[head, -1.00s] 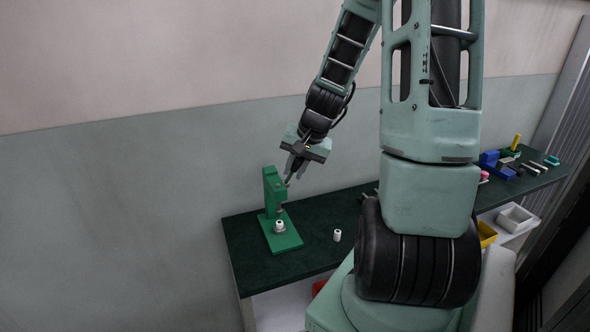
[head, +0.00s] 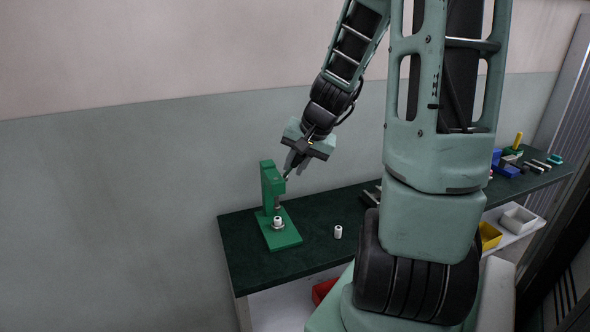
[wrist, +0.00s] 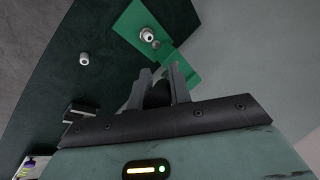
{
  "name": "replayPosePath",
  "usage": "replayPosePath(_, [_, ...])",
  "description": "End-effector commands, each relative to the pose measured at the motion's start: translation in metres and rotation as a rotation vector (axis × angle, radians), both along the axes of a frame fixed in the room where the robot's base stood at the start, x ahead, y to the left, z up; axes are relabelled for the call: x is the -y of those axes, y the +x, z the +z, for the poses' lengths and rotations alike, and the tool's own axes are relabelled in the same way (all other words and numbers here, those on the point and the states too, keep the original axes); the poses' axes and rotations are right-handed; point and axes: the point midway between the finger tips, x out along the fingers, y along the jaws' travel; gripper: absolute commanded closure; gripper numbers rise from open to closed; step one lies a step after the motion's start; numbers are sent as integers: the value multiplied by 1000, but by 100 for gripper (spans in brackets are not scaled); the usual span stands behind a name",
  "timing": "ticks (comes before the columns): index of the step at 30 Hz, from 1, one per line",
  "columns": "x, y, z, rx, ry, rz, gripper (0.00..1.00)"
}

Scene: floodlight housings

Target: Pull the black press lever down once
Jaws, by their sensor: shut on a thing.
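The green press (head: 269,186) stands upright at the left end of the dark bench, on a green base plate (head: 283,240). A white fitting (head: 277,224) sits on this base under the press head; it also shows in the wrist view (wrist: 147,35). My gripper (head: 290,171) is beside the upper right of the press. In the wrist view my gripper (wrist: 158,76) is shut on a dark piece between its fingers, the black press lever (wrist: 158,95). Most of the lever is hidden by the fingers, and its angle is hard to tell.
A second white fitting (head: 338,231) stands loose on the bench (head: 315,212), right of the press. Blue and green fixtures lie at the far right end. A yellow bin (head: 489,236) and a white bin (head: 517,219) sit on a lower shelf. The wall is close behind.

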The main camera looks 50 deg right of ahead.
Motion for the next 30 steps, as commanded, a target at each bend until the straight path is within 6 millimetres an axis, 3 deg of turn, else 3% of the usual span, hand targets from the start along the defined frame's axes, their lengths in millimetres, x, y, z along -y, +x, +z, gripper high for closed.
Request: replayPosePath(30, [-4,-8,-13,59,-39,-2,100])
